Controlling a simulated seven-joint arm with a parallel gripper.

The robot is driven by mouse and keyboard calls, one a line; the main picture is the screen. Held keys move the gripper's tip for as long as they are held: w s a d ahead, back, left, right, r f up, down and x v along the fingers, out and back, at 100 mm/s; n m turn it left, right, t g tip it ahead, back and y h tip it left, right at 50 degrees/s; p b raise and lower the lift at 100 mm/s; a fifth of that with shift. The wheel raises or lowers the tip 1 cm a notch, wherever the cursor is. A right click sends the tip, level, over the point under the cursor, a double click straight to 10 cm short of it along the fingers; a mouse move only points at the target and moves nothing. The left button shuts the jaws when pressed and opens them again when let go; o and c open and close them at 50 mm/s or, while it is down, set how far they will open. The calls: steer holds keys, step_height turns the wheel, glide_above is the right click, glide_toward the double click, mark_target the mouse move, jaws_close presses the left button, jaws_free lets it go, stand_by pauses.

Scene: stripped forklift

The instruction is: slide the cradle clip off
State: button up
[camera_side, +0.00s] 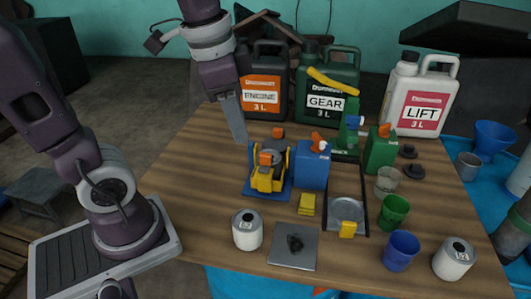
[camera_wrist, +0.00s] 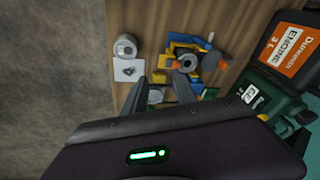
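A yellow cradle (camera_side: 266,180) stands on a blue base plate (camera_side: 250,190) in the middle of the table, with a grey round part (camera_side: 272,152) in it. Orange pieces sit on this assembly; one orange piece (camera_side: 265,159) is at its front, and I cannot tell for certain which piece is the cradle clip. The wrist view shows the cradle's yellow part (camera_wrist: 190,42) and the grey round part (camera_wrist: 208,61). My gripper (camera_side: 240,139) hangs above and behind the cradle, apart from it. In the wrist view my gripper (camera_wrist: 162,90) has its fingers apart, with nothing held.
A blue container (camera_side: 312,171) stands close right of the cradle. Engine (camera_side: 262,85), gear (camera_side: 325,92) and lift (camera_side: 418,100) jugs line the back. A white can (camera_side: 247,229), grey plate (camera_side: 293,248) and yellow block (camera_side: 307,204) lie in front. The table's left side is clear.

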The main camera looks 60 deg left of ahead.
mark_target(265, 154)
steer(key=w+f+m+g, duration=0.1)
steer(key=w, duration=0.1)
steer(key=w+a+f+m, duration=0.1)
steer(key=w, duration=0.1)
steer(key=w+a+f+m+g, duration=0.1)
steer(key=w+f+m, duration=0.1)
steer(key=w, duration=0.1)
steer(key=shift+a+g, duration=0.1)
steer(key=shift+g, duration=0.2)
step_height(265, 154, down, 7)
steer(key=shift+w+f, duration=0.1)
steer(key=shift+c, duration=0.4)
jaws_close()
